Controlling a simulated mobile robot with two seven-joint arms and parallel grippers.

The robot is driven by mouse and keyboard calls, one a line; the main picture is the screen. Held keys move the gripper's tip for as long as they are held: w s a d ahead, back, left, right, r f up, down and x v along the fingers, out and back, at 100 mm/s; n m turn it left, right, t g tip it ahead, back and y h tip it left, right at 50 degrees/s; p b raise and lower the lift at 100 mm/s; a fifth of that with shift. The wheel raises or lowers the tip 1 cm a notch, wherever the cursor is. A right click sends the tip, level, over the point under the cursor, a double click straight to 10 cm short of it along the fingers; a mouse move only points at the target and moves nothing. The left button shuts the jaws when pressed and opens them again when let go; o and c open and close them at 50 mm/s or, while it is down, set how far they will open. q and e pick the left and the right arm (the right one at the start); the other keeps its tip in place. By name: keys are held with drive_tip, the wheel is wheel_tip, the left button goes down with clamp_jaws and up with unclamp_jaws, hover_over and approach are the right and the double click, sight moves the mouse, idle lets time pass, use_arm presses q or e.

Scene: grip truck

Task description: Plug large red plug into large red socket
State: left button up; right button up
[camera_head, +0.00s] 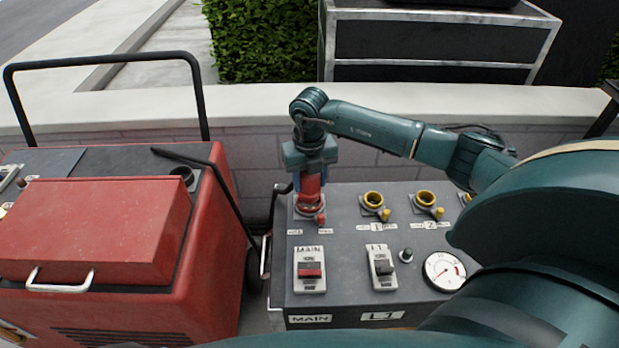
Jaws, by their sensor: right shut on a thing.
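The large red plug (311,186) stands upright at the back left of the grey panel. My right gripper (311,165) is shut on it from above, with the arm reaching in from the right. The large red socket (310,210) is directly under the plug, at the panel's surface. The plug's lower end meets or overlaps the socket in this view; I cannot tell how deep it sits. My left gripper is not in view.
The grey panel (345,235) also carries yellow sockets (374,200), a MAIN switch (310,270), a second switch (382,268) and a round gauge (444,271). A red machine (95,235) with black handles stands close on the left. A low wall (250,110) runs behind.

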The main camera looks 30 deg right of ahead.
sight(309, 188)
drive_tip(key=shift+f+b, duration=1)
drive_tip(key=shift+f, duration=0.55)
drive_tip(key=o, duration=1.6)
drive_tip(key=shift+c, duration=0.2)
drive_tip(key=shift+r, duration=0.1)
drive_tip(key=shift+r+p, duration=2)
drive_tip(key=shift+r, duration=0.4)
